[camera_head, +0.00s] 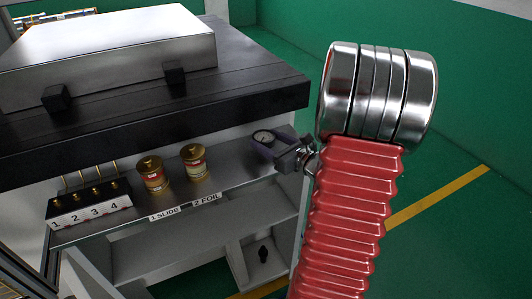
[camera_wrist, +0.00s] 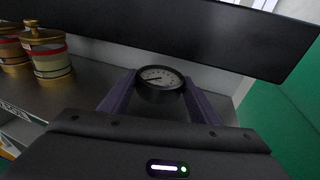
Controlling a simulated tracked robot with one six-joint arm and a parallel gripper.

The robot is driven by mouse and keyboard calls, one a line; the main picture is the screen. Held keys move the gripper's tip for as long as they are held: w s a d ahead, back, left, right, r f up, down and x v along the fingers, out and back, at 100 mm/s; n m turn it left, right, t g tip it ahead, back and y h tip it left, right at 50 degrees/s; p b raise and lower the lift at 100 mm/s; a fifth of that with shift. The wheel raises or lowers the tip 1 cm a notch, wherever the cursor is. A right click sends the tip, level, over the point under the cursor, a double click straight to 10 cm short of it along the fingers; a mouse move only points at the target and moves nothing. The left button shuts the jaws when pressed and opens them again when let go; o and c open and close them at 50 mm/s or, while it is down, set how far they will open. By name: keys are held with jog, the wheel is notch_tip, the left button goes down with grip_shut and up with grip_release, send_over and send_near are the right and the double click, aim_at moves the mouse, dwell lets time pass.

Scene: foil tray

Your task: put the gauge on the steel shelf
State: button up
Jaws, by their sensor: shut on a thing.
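The gauge (camera_head: 263,137) is small and round, with a white dial and dark rim. In the wrist view the gauge (camera_wrist: 160,77) sits face up between the two purple fingers of my gripper (camera_wrist: 158,84). My gripper (camera_head: 268,146) is shut on it at the right end of the steel shelf (camera_head: 228,172). The shelf is a grey ledge below the dark bench top, and its bare surface also shows in the wrist view (camera_wrist: 85,88). I cannot tell whether the gauge touches the shelf. Its underside is hidden.
Two brass-lidded pots (camera_head: 193,162) (camera_head: 152,173) stand on the shelf, left of my gripper. A numbered black block (camera_head: 92,200) is at the shelf's left end. The dark bench top (camera_head: 255,85) overhangs the shelf behind. Green floor lies to the right.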

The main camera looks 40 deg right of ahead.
jog(key=shift+f, duration=2.1)
jog(key=o, duration=1.2)
jog(key=shift+c, duration=0.2)
jog(key=s+r, duration=0.2)
jog(key=s, duration=1)
jog(key=shift+a, duration=0.2)
jog(key=shift+f, duration=0.1)
